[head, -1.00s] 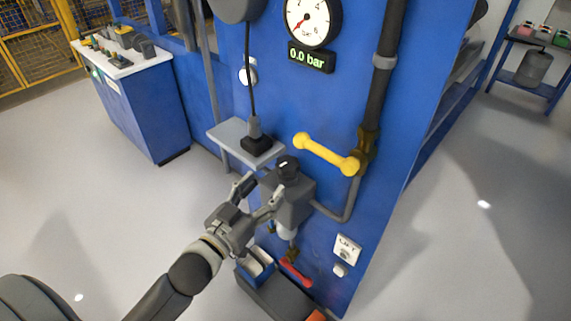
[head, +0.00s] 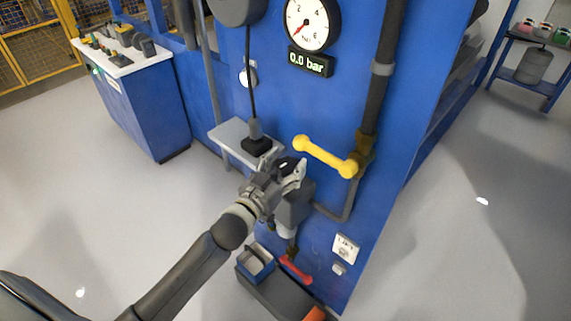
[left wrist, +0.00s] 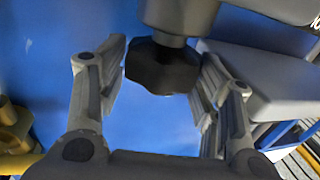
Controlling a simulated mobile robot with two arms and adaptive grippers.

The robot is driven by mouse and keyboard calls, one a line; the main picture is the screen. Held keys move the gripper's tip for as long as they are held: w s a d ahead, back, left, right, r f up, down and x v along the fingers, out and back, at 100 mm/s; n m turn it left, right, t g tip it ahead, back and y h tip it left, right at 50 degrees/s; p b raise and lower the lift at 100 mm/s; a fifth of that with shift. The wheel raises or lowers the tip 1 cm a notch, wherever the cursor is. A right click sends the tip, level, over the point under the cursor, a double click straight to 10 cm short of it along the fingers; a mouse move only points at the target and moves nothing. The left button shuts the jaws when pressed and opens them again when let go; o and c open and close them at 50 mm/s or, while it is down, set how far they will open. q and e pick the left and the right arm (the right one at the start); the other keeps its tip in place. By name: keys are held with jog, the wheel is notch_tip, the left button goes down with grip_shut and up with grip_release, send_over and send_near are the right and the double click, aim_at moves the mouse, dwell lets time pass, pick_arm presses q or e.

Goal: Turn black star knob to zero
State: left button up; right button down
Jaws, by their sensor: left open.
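The black star knob (head: 287,163) sits on the grey regulator body (head: 294,207) on the front of the blue panel. In the head view my left gripper (head: 284,168) is at the knob and partly hides it. In the left wrist view the lobed black knob (left wrist: 162,68) lies between the two spread fingers, below a grey cylinder. A gap of blue shows beside the left finger; the right finger overlaps or nearly meets the knob's edge, and contact there cannot be told. The left gripper is open. The gauge (head: 309,22) stands above, with its display (head: 311,62) reading 0.0 bar.
A yellow handle (head: 325,155) on the pipe is close right of the gripper. A grey shelf (head: 232,132) with a black cabled device (head: 256,144) is close left. Below are a red lever (head: 296,269) and a dark bin (head: 262,286). The floor at left is clear.

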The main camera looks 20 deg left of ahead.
pick_arm(q)
jog(key=shift+c, duration=0.3)
jog(key=c, duration=0.7)
jog(key=shift+n+y+b, duration=0.35)
jog(key=shift+n+y, duration=0.35)
jog(key=shift+y, duration=0.4)
jog(key=o, duration=0.8)
jog(key=shift+c, duration=0.2)
jog(key=shift+s, duration=0.15)
